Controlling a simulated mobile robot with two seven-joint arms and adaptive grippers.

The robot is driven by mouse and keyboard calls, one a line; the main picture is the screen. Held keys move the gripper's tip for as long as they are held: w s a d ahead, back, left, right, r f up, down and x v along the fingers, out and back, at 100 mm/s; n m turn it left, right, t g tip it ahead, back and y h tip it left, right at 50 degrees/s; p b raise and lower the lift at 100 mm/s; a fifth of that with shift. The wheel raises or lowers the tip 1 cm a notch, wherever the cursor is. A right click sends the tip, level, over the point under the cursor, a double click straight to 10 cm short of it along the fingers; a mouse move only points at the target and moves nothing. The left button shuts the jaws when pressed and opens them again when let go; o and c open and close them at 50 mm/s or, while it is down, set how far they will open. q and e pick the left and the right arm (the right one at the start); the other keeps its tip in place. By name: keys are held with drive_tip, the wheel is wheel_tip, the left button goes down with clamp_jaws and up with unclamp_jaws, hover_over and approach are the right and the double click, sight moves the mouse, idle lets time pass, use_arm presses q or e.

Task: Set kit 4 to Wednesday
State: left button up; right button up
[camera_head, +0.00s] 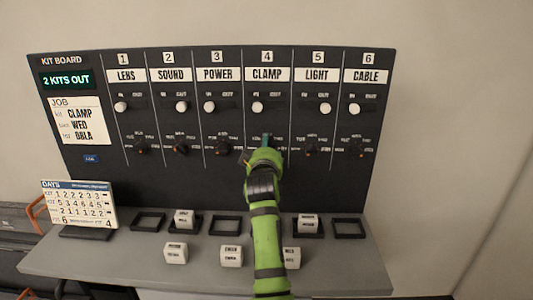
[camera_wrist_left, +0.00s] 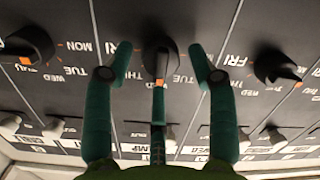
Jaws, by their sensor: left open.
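The kit board (camera_head: 90,185) is dark and has numbered columns. Column 4, CLAMP (camera_head: 267,75), has a white slider knob (camera_head: 257,106) at the left of its slot. In the head view, its day dial below is hidden by my left gripper (camera_head: 266,142). In the left wrist view, which sees the board upside down, the black kit 4 dial (camera_wrist_left: 158,52) sits between the open teal fingers of my left gripper (camera_wrist_left: 160,62). The dial's orange mark points straight down there, between two side labels. The label it faces is covered by a middle rod. My right gripper is out of view.
Neighbouring day dials stand close on both sides, kit 5 (camera_wrist_left: 28,45) and kit 3 (camera_wrist_left: 278,66). A job card (camera_head: 77,120) reads CLAMP, WED. A days calendar (camera_head: 78,205), white blocks (camera_head: 176,253) and black square frames (camera_head: 349,228) occupy the grey shelf (camera_head: 120,262).

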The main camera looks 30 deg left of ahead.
sight(267, 115)
use_arm(q)
wheel_tip(267, 115, up, 9)
drive_tip(key=shift+r, duration=0.2)
drive_tip(key=shift+f, duration=0.1)
idle(0.5)
